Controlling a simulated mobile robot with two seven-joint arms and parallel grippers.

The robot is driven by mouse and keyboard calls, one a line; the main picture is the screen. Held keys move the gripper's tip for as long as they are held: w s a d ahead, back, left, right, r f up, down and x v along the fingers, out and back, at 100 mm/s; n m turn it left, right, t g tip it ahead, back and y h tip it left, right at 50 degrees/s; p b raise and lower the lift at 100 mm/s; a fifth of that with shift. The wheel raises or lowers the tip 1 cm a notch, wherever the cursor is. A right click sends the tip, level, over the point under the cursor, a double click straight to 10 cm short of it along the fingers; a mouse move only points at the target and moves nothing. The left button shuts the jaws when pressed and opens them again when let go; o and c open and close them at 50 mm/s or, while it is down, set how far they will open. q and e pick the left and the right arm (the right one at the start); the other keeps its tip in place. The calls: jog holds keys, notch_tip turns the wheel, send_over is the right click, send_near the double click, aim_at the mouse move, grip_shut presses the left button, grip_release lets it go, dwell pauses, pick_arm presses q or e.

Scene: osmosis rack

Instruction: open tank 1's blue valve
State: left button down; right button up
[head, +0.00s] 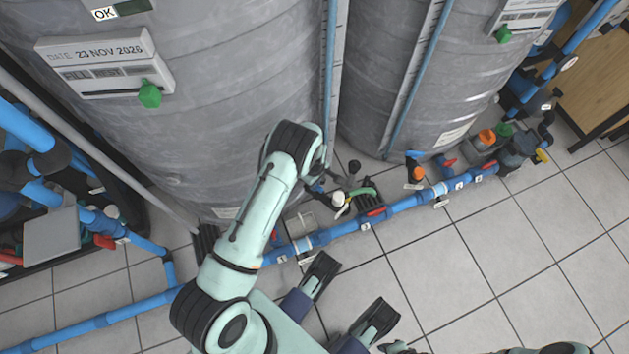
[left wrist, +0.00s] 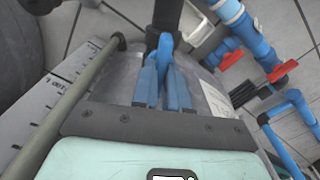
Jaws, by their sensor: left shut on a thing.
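In the left wrist view, the fingers of my left gripper (left wrist: 164,75) are closed together on a bright blue valve handle (left wrist: 165,48). A black valve stem or pipe stands just beyond the handle. In the head view, my left gripper (head: 318,186) reaches down beside the foot of the left grey tank (head: 220,110), and my own arm hides most of it and the valve. How far the handle is turned cannot be told. A bit of my right gripper (head: 394,347) seems to show at the bottom edge; its jaws cannot be made out.
A second grey tank (head: 395,70) stands to the right. A blue pipe (head: 410,203) with red-handled valves runs along the floor in front. Red handles (left wrist: 232,60) also show close by in the left wrist view. Tiled floor (head: 480,260) lies open at the lower right.

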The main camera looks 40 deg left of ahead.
dwell(0.5)
pick_arm(q)
jog(key=c, duration=1.1)
grip_release()
jog(key=shift+c, duration=0.2)
notch_tip(320, 180, up, 13)
jog(key=p, duration=0.4)
jog(key=shift+r, duration=0.2)
pick_arm(e)
jog(key=w+a+r+t, duration=0.1)
jog(key=w+r+t, duration=0.2)
jog(key=w+r, duration=0.2)
jog(key=w, duration=0.3)
jog(key=shift+w+r, duration=0.15)
jog(key=shift+r, duration=0.25)
